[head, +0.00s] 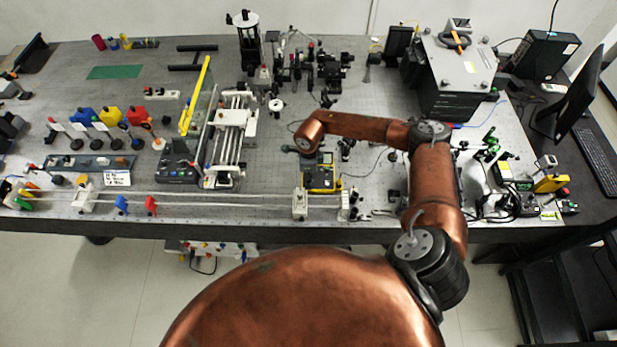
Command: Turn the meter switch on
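The meter (321,183) is a small yellow-edged device with a dark face, near the middle front of the bench. Its upper part lies close to the end of my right arm, and its switch is too small to make out. My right arm comes in from the right and bends left across the bench, its copper end just above and behind the meter in the picture. The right gripper's fingers are not clearly visible at the end of this arm, so I cannot tell whether they are open or touching anything. My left gripper is not in view.
A white rail frame (232,140) and a dark control box (178,171) stand left of the meter. A white rail (225,199) runs along the front edge to a white block (299,204). Thin cables lie right of the meter.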

